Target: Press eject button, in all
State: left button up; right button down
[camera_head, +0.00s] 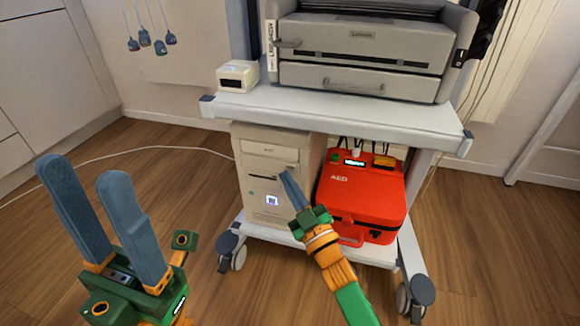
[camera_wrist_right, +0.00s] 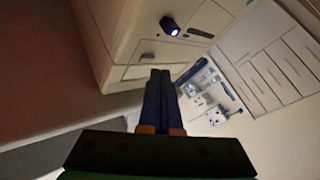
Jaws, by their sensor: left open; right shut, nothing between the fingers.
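A beige computer tower (camera_head: 262,165) stands on the cart's lower shelf, with drive slots near the top of its front and a lit blue-white button (camera_head: 272,200) lower down. I cannot clearly make out an eject button. My left gripper (camera_head: 83,168) is open and empty, left of the cart.
A red AED case (camera_head: 362,195) stands right of the tower. The white cart shelf (camera_head: 340,117) overhangs both and carries a grey printer (camera_head: 365,50) and a small white box (camera_head: 238,76). Cart wheels and a floor cable are below.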

jog(key=shift+w, duration=0.1)
dwell(0.3)
jog(key=shift+w+d, duration=0.15)
jog(key=shift+w, duration=0.15)
